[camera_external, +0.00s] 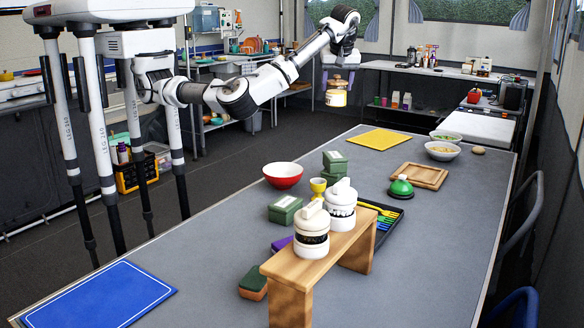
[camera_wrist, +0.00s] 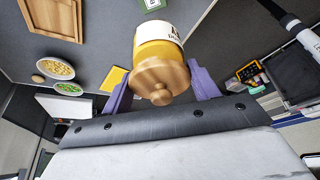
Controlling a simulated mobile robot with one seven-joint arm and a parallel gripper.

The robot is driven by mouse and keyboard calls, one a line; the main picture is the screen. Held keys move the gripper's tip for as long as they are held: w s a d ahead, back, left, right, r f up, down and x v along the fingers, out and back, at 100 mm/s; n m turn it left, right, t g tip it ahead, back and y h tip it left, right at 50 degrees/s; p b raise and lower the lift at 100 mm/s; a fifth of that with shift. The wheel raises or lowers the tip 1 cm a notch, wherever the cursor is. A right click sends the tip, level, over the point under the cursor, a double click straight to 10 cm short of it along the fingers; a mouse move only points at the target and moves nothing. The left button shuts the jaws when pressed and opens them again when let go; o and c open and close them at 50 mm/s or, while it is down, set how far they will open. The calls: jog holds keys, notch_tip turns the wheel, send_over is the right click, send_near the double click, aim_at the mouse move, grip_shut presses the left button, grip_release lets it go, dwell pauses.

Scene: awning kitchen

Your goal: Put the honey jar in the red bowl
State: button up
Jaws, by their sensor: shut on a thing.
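The honey jar (camera_external: 336,97), amber with a wooden lid, hangs in my gripper (camera_external: 338,80) high above the floor beyond the left edge of the grey table. In the wrist view the jar (camera_wrist: 158,45) shows its white label and wooden lid knob, between the purple fingers of my gripper (camera_wrist: 161,86), which is shut on it. The red bowl (camera_external: 283,175) stands on the table, white inside and apparently empty. The jar is apart from the bowl, up and to its right in the external view. I cannot make out the bowl in the wrist view.
Green boxes (camera_external: 335,162) and a yellow cup (camera_external: 318,187) stand beside the bowl. A wooden riser (camera_external: 340,247) carries two white jars nearer the camera. A yellow mat (camera_external: 380,139), wooden tray (camera_external: 418,176) and food bowls (camera_external: 442,150) lie farther back.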

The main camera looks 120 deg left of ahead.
jog(key=s+d+f+n+g+h, duration=0.2)
jog(key=s+d+f+n, duration=0.2)
jog(key=s+d+n, duration=0.6)
jog(key=f, duration=0.6)
jog(key=s+d+f+m+p, duration=0.1)
jog(key=f, duration=0.6)
jog(key=d+f+m, duration=0.1)
jog(key=f, duration=0.6)
jog(key=shift+s+f+h+p, duration=0.15)
jog(key=shift+s+h+p, duration=0.15)
jog(key=shift+p, duration=0.1)
jog(key=shift+f, duration=0.1)
jog(key=shift+f, duration=0.15)
jog(key=o, duration=1.3)
